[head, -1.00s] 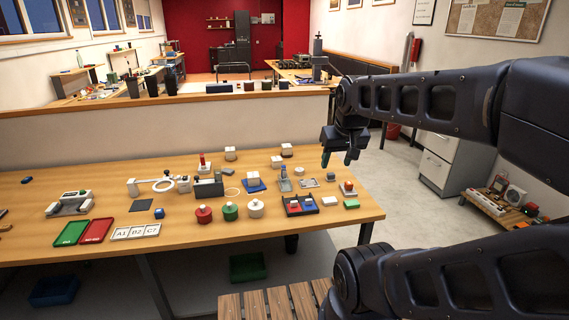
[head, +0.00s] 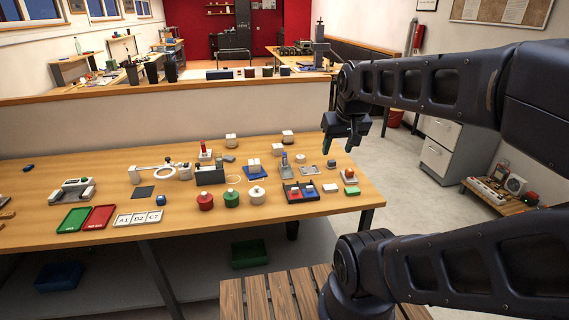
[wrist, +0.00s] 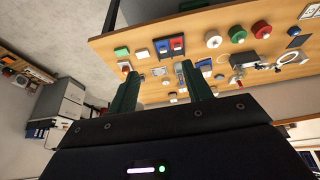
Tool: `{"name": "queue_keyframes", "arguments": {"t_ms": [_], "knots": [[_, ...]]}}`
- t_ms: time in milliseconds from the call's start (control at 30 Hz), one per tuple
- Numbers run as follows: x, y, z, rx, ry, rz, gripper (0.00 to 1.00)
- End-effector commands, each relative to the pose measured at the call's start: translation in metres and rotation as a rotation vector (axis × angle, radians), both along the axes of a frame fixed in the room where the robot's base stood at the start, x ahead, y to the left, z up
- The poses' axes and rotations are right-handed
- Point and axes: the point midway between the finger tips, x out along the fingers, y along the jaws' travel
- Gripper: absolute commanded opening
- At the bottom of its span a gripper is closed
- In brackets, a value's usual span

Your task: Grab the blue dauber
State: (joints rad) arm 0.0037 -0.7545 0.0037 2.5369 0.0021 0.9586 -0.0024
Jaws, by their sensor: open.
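A similar blue spot (wrist: 294,30) shows at the upper right of the wrist view. My gripper (head: 341,143) is open and empty, above and beyond the table's right end, far to the right of the blue object. In the wrist view its two green fingers (wrist: 162,88) are apart with nothing between them.
Red (head: 205,201), green (head: 231,199) and white (head: 257,197) round pots stand right of the blue object. A dark tray (head: 287,198) holds blue and red pieces. Green (head: 74,219) and red (head: 98,217) trays lie left. A slatted wooden surface (head: 258,298) stands in front.

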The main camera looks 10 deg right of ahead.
Motion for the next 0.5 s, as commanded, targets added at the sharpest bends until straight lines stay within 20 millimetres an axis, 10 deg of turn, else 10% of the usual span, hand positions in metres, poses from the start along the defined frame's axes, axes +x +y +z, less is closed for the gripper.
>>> {"name": "queue_keyframes", "arguments": {"t_ms": [500], "knots": [[0.0036,0.0,0.0014,-0.007,0.004,0.01,0.45]]}}
